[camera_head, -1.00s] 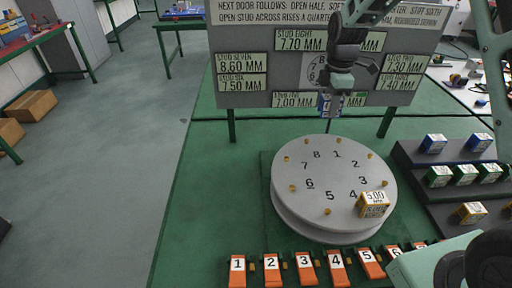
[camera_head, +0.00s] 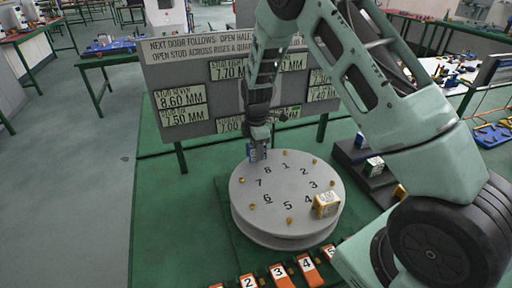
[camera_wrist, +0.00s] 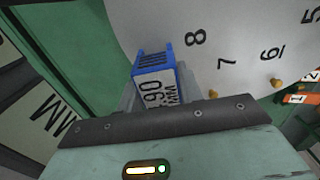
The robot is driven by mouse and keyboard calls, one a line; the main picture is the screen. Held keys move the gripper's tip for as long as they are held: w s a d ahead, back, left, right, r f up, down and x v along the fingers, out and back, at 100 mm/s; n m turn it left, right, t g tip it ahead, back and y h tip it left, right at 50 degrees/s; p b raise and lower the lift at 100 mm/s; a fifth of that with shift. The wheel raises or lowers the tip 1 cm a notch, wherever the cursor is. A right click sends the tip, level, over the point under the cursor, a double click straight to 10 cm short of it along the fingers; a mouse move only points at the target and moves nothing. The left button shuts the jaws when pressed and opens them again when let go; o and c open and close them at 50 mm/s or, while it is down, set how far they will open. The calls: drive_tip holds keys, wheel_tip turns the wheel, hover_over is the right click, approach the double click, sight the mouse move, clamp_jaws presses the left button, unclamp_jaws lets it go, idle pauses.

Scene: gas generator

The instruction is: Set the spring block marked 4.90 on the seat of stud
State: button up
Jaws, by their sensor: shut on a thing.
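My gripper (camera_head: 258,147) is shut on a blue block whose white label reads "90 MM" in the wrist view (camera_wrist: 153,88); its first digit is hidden. In the head view the blue block (camera_head: 258,154) is at the far left rim of the grey round disc (camera_head: 257,225), close to the number 8. I cannot tell whether it touches the disc. The stud at 8 is hidden behind block and gripper. Brass studs ring the disc, such as the one by 7 (camera_head: 241,180) and the one by 1 (camera_head: 285,153).
A yellow block (camera_head: 326,205) sits on the disc by number 4. A grey signboard (camera_head: 190,90) with size plates stands behind the disc. Numbered orange tags (camera_head: 278,272) line the near side. A dark stepped rack (camera_head: 350,158) with blocks is at right, partly behind my arm.

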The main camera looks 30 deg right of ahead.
drive_tip(key=shift+f+b, duration=0.5)
drive_tip(key=shift+f, duration=0.2)
drive_tip(key=o, duration=1.2)
drive_tip(key=shift+c, duration=0.2)
drive_tip(key=shift+r, duration=0.1)
